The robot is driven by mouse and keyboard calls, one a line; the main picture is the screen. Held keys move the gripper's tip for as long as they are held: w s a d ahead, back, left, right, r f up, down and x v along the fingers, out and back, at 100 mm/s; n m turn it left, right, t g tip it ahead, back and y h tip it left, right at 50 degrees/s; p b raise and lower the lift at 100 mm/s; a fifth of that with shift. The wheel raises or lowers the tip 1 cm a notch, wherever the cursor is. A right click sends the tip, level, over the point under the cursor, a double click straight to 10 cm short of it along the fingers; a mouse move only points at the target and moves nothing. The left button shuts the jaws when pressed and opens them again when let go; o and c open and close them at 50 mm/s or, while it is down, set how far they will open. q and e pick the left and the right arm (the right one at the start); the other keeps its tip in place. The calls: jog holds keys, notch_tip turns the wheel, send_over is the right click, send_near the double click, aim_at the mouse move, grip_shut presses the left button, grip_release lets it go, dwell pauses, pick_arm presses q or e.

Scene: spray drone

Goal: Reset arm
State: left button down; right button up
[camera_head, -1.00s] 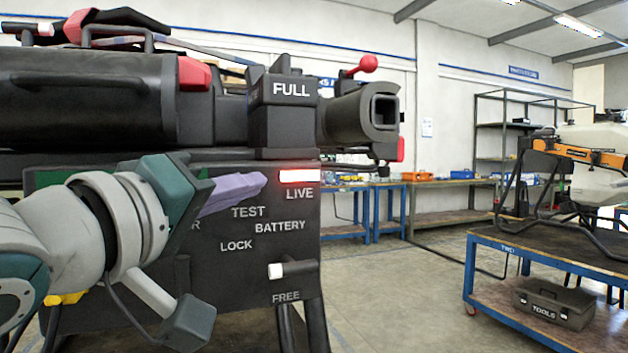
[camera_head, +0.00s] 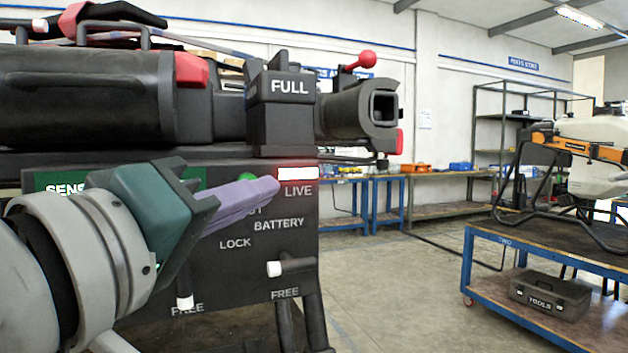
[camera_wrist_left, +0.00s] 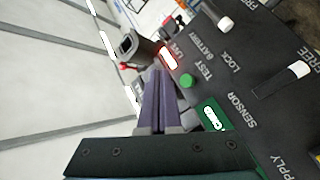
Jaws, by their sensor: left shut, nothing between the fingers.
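My left gripper (camera_head: 262,190) comes in from the left in the head view. Its purple fingers are shut with nothing between them, and they overlap the black control panel (camera_head: 235,262) near the lit red LIVE lamp (camera_head: 298,174). In the left wrist view the shut fingers (camera_wrist_left: 158,85) point toward the panel's LIVE end, beside a green button (camera_wrist_left: 186,81). I cannot tell whether the fingertips touch the panel. The green button (camera_head: 219,181) is partly hidden behind the fingers in the head view. My right gripper is not in view.
White-tipped levers (camera_head: 276,269) stick out below.

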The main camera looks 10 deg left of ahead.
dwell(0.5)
pick_arm(q)
jog(key=s+a+f+m+g+y+p, duration=0.25)
jog(key=s+f+m+g+p, duration=0.35)
jog(key=s, duration=0.5)
jog(key=s+a+f+m+g+y+p, duration=0.1)
jog(key=s+a+f+m+g+p, duration=0.3)
jog(key=s+g+p, duration=0.65)
notch_tip(320, 180, up, 35)
jog(key=s+t+p, duration=0.1)
jog(key=p, duration=3.3)
jog(key=shift+s+d+r+n+t, duration=0.15)
jog(key=shift+d+n+t, duration=0.05)
jog(key=shift+n+t, duration=0.15)
